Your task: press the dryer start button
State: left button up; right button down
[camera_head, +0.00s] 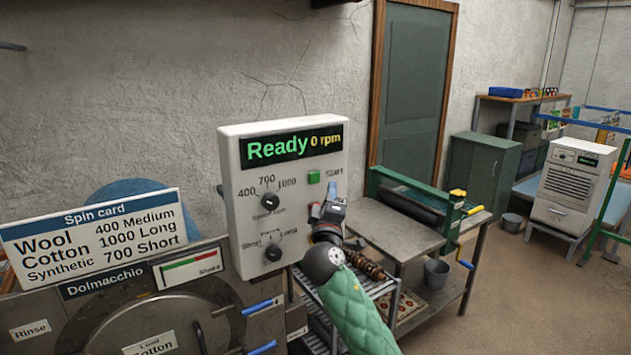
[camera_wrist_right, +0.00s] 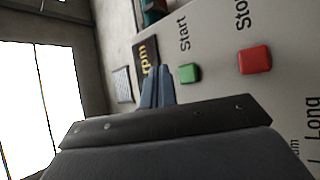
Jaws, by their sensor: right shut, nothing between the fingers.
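The light grey control panel (camera_head: 240,232) has a display (camera_head: 292,147) reading "Ready 0 rpm". The green start button (camera_head: 314,177) sits below it, beside the word "Start". My right gripper (camera_head: 332,188) is shut and empty, just below and right of the button in the head view. In the right wrist view, the shut blue fingertips (camera_wrist_right: 158,80) appear just left of the green start button (camera_wrist_right: 189,73). Whether they touch the panel is unclear. My left gripper is out of view.
Two knobs, a speed knob (camera_head: 270,201) and a Short/Long knob (camera_head: 273,253), are on the panel. A spin card (camera_head: 95,235) stands at left above the round machine door (camera_head: 160,318). A metal table (camera_head: 385,228) with a green-framed roller stands right of the panel.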

aim_at(314, 177)
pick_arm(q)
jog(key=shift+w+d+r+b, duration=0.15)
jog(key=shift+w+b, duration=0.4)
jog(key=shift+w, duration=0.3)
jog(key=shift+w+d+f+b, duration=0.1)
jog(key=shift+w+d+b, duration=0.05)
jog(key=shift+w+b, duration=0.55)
pick_arm(e)
jog(key=shift+w+a, duration=0.8)
jog(key=shift+w, duration=0.25)
jog(key=shift+w+a, duration=0.75)
jog(key=shift+w, duration=0.3)
